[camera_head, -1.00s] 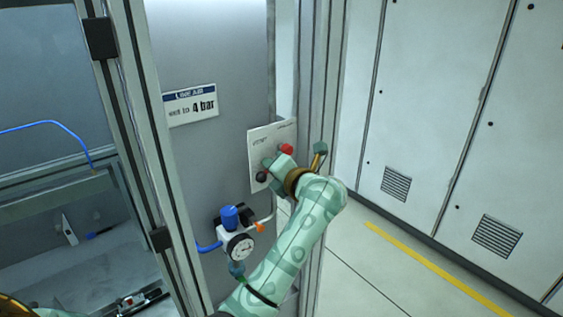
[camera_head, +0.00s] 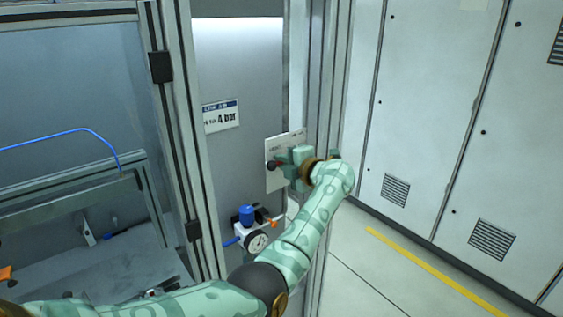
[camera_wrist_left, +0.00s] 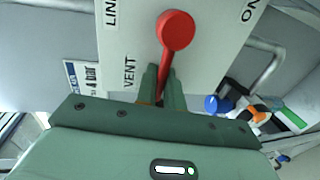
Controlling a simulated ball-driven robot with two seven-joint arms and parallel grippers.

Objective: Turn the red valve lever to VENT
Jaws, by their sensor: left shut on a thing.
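The red valve lever (camera_wrist_left: 176,32) shows in the left wrist view as a round red end with a narrow red shaft running down between my fingers. In the head view it is a small red and dark patch (camera_head: 276,164) on the white valve plate (camera_head: 276,183). The plate (camera_wrist_left: 215,50) carries VENT just left of the shaft, and ON at the upper right. My left gripper (camera_wrist_left: 163,88) is shut on the shaft; in the head view the gripper (camera_head: 291,164) covers the plate's right part. The shaft's far end is hidden. My right gripper is not in view.
Below the plate are a pressure gauge (camera_head: 257,243) and a regulator with a blue knob (camera_head: 246,214). A 4 bar sign (camera_head: 221,116) hangs to the left. A grey frame post (camera_head: 326,90) stands close to my wrist. Open floor (camera_head: 385,270) lies at right.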

